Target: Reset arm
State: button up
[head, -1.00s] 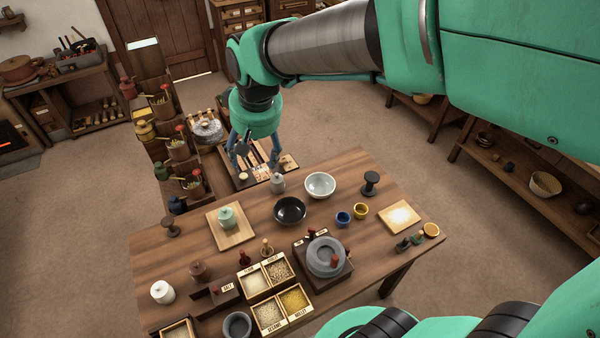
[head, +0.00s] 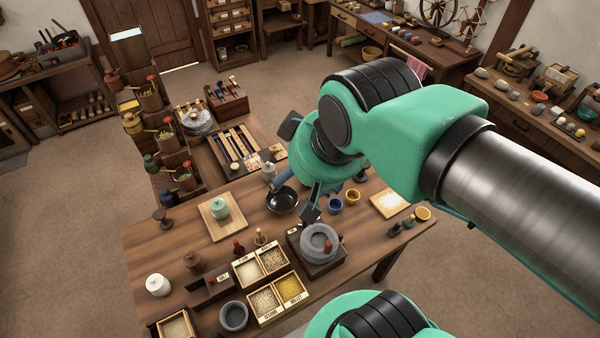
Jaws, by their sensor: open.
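My gripper (head: 296,198) hangs over the middle of the wooden table (head: 150,249), with its fingers apart and nothing seen between them. Its fingertips show close to the black bowl (head: 279,208) and behind the grey hand quern (head: 319,240); whether they touch anything cannot be told. My arm reaches in from the right side of the head view, bent at the wrist above the table. The arm and wrist hide part of the table's far side, and the white bowl there cannot be seen.
A green lidded jar (head: 220,207) stands on a board at left. Blue (head: 336,206) and yellow (head: 352,197) cups stand right of my gripper. Grain boxes (head: 268,275) sit at the front. A shelf of pots (head: 170,155) stands behind left. Open floor lies left and right.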

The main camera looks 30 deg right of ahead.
notch_tip(320, 180, down, 4)
jog(key=b, duration=0.4)
jog(key=shift+r, duration=0.1)
